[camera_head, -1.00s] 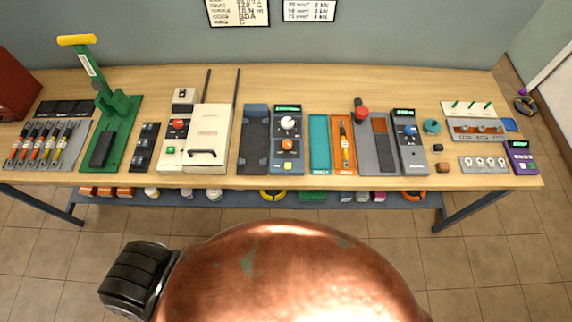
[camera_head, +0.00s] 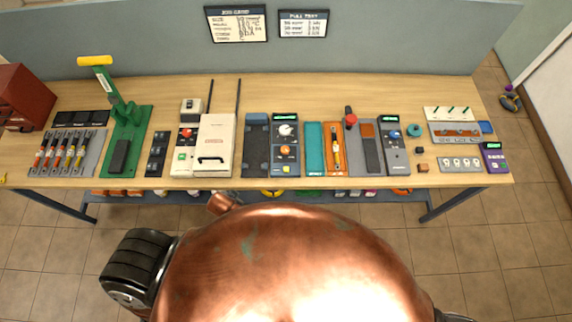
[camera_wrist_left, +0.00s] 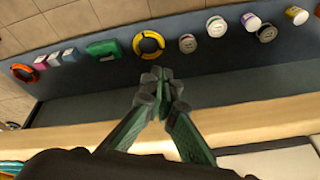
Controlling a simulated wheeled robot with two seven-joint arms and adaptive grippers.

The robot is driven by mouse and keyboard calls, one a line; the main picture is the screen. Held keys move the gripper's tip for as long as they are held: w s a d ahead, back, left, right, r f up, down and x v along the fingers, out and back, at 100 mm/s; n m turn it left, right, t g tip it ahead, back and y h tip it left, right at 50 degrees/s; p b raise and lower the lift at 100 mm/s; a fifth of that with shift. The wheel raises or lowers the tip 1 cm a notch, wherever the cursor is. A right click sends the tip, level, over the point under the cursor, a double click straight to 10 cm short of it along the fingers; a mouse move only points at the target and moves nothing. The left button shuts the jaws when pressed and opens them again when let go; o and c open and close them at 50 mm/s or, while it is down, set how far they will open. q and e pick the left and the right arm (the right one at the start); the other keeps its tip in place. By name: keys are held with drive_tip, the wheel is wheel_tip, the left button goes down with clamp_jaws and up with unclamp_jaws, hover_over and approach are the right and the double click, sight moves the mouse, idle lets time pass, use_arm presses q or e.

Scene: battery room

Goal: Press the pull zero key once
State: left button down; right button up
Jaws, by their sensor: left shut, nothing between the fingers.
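The key marked pull zero cannot be picked out at this size. A grey instrument (camera_head: 394,150) with a small green display and a blue knob (camera_head: 393,134) stands right of centre on the bench, beside a grey stand (camera_head: 367,155) with a red knob (camera_head: 350,120). I cannot tell which of its small marks are keys. My left gripper (camera_wrist_left: 163,85) is shut and empty in the left wrist view, over the bench's front edge with the lower shelf beyond it. It is hidden in the head view. My right gripper is not in view.
The wooden bench (camera_head: 275,91) is crowded: a green lever press (camera_head: 124,150), a white box (camera_head: 214,145), an orange-knobbed instrument (camera_head: 286,150) and a purple meter (camera_head: 494,158). The lower shelf (camera_wrist_left: 90,80) holds a yellow ring (camera_wrist_left: 148,45) and several small jars. The floor in front is clear.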

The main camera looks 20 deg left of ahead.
use_arm(q)
wheel_tip(320, 180, up, 7)
drive_tip(key=w+d+p, duration=0.1)
drive_tip(key=w, duration=0.1)
wheel_tip(320, 180, up, 14)
drive_tip(key=m+t+h+p, duration=0.2)
drive_tip(key=m+t+p, duration=0.25)
drive_tip(key=m, duration=0.35)
hover_over(286, 170)
drive_tip(key=shift+s+r+t, duration=0.1)
drive_tip(key=shift+s+t, duration=0.05)
drive_tip(key=shift+t, duration=0.1)
wheel_tip(286, 170, down, 8)
drive_tip(key=b, duration=0.8)
drive_tip(key=shift+r, duration=0.2)
drive_tip(key=shift+f+b, duration=0.45)
drive_tip(key=shift+f, duration=0.15)
